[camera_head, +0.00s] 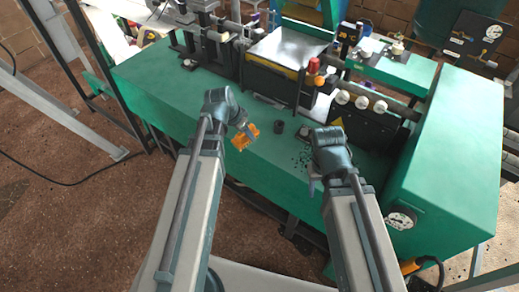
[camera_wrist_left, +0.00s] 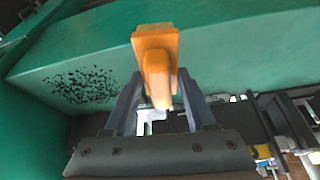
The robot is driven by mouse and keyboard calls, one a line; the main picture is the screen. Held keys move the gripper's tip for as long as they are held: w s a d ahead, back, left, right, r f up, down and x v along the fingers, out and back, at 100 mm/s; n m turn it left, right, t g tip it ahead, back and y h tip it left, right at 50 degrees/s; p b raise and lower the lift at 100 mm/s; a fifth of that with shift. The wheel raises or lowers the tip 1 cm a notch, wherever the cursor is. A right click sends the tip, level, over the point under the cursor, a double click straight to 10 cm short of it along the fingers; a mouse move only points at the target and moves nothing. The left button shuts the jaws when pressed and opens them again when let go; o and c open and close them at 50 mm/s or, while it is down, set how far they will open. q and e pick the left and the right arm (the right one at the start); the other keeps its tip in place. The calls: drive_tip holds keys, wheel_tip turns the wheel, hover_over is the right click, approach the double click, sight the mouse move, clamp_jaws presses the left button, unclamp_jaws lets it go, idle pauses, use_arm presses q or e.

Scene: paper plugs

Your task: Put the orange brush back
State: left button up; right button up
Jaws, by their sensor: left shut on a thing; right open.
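The orange brush (camera_head: 245,136) is in my left gripper (camera_head: 242,127), above the front part of the green machine top. In the left wrist view the brush (camera_wrist_left: 157,50) stands between the two fingers of my left gripper (camera_wrist_left: 159,78), which are shut on it. Its orange block end points away from the gripper, and its lower part is partly hidden between the fingers. My right gripper (camera_head: 314,184) is open and empty near the front edge of the machine, to the right of the brush.
Black bits (camera_head: 301,158) lie scattered on the green machine top (camera_head: 185,98), and show in the left wrist view (camera_wrist_left: 80,88). Rollers and machine parts (camera_head: 360,101) fill the back. A raised green housing (camera_head: 448,150) stands at right.

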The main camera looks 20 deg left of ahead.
use_arm(q)
drive_tip(key=s+a+f+n+b, duration=0.2)
drive_tip(key=s+a+f+b, duration=0.15)
drive_tip(key=a, duration=0.25)
drive_tip(key=shift+t, duration=0.3)
drive_tip(key=w+d, duration=0.2)
drive_tip(key=w, duration=0.2)
drive_tip(key=w+d+f, duration=0.1)
drive_tip(key=w+d, duration=0.2)
drive_tip(key=w, duration=0.1)
drive_tip(key=w+d+f, duration=0.1)
drive_tip(key=w+d, duration=0.1)
drive_tip(key=w, duration=0.2)
drive_tip(key=shift+w+d, duration=0.1)
drive_tip(key=shift+d, duration=0.25)
drive_tip(key=b+x, duration=0.2)
drive_tip(key=b, duration=0.1)
drive_tip(key=b+x, duration=0.1)
drive_tip(key=x, duration=0.1)
drive_tip(key=shift+s+a+f, duration=0.1)
drive_tip(key=shift+s+f, duration=0.1)
drive_tip(key=shift+s, duration=0.15)
drive_tip(key=shift+r, duration=0.15)
use_arm(e)
wheel_tip(320, 180, down, 9)
use_arm(q)
drive_tip(key=o, duration=1.2)
use_arm(e)
drive_tip(key=shift+f, duration=0.2)
